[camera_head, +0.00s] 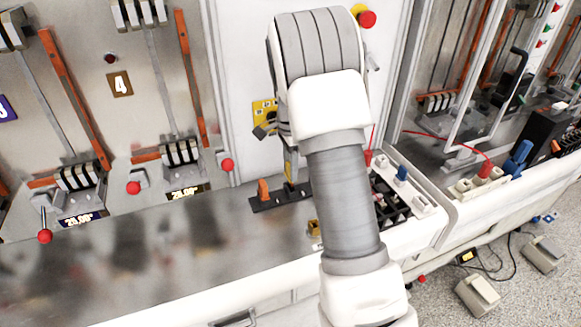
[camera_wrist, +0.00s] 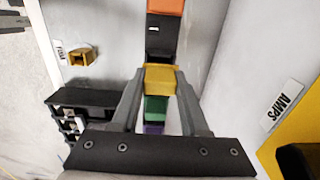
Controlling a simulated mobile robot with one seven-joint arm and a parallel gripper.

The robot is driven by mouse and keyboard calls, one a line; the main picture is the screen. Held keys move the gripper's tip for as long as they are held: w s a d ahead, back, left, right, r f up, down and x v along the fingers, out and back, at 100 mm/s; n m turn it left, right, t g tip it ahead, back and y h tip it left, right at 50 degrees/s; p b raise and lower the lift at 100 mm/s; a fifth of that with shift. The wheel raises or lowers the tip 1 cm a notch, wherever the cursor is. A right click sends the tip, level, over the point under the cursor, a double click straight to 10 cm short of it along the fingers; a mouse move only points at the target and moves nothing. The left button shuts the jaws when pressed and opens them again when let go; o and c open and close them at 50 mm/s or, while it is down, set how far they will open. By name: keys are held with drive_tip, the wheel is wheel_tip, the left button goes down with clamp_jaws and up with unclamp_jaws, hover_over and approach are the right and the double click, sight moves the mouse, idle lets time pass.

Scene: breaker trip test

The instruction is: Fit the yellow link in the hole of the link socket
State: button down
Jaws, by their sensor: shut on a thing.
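My gripper (camera_wrist: 160,85) is shut on the yellow link (camera_wrist: 160,78), with one finger on each side of it. The link lines up with a black rack (camera_wrist: 162,38), which also shows in the head view (camera_head: 263,204); I cannot tell whether it is seated or just above. In the head view my arm partly hides the gripper (camera_head: 290,172). A small hollow yellow block (camera_wrist: 83,57), apparently the link socket, stands apart from the rack with its opening visible and a small label beside it. In the head view it is partly hidden behind my arm (camera_head: 314,228).
An orange link (camera_head: 263,189) stands in the rack. Green (camera_wrist: 155,108) and purple (camera_wrist: 153,130) pieces lie between my fingers. A black compartment organizer (camera_wrist: 85,98) is at left in the wrist view. The counter's left part (camera_head: 130,262) is clear.

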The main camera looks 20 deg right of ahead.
drive_tip(key=shift+f+b, duration=1.1)
drive_tip(key=shift+f, duration=0.8)
drive_tip(key=shift+c, duration=1.7)
unclamp_jaws()
drive_tip(key=shift+r, duration=0.1)
wheel_tip(320, 180, up, 17)
drive_tip(key=shift+r, duration=0.2)
